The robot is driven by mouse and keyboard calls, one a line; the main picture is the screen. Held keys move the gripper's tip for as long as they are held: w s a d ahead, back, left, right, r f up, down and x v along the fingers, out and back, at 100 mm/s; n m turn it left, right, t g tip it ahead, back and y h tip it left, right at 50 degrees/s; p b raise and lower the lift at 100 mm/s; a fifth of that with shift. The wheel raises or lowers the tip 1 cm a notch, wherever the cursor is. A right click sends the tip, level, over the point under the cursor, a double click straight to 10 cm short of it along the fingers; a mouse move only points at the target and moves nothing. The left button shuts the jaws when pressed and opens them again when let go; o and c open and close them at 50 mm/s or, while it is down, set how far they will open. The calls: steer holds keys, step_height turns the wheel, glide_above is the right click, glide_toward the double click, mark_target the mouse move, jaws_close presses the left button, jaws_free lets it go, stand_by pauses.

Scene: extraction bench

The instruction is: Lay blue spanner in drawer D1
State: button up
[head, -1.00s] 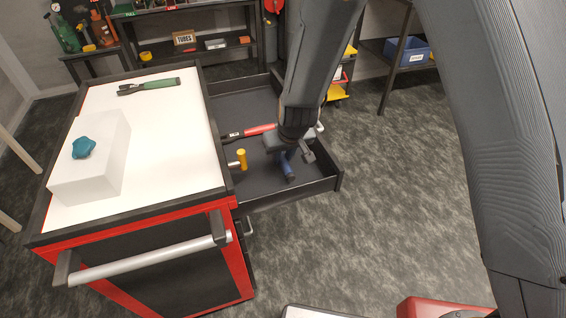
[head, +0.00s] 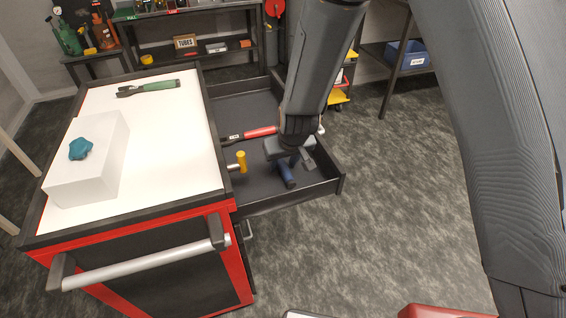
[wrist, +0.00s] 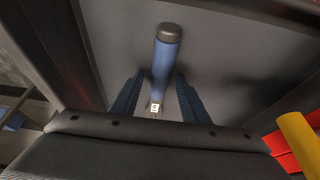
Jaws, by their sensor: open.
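The blue spanner (head: 286,174) lies in the open drawer (head: 325,186) of the red and black cabinet, near the drawer's front right corner. Its blue handle with a dark end cap shows in the wrist view (wrist: 162,60); its far end is hidden under my gripper. My gripper (head: 296,160) is down inside the drawer over the spanner. In the wrist view its two fingers (wrist: 158,97) stand apart, one on each side of the handle, with gaps visible. No drawer label is readable, so I cannot tell that this is D1.
A red-handled tool (head: 258,132) and a yellow-handled tool (head: 241,161) lie in the same drawer, left of my gripper. The white cabinet top holds a white block (head: 88,180), a teal lump (head: 80,149) and a green-handled tool (head: 158,86). The drawer walls stand close around my gripper.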

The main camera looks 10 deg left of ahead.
steer(key=p+v, duration=0.6)
steer(key=v, duration=0.6)
steer(key=shift+r+p, duration=0.2)
steer(key=shift+p, duration=0.1)
steer(key=shift+w, duration=0.15)
steer(key=s+d+r+m, duration=0.1)
steer(key=d+r, duration=0.2)
steer(key=d, duration=0.3)
steer(key=s+d+r+m+h, duration=0.1)
steer(key=d+r, duration=0.1)
steer(key=d, duration=0.3)
steer(key=s+d+r+m, duration=0.1)
steer(key=d+r, duration=0.2)
steer(key=d, duration=0.3)
steer(key=s+d+r+m+g+h, duration=0.1)
steer(key=s+d+r+m+g, duration=0.1)
steer(key=s+d, duration=0.7)
steer(key=d+r+m, duration=0.1)
steer(key=d+r, duration=0.1)
steer(key=d, duration=0.2)
steer(key=shift+s, duration=0.1)
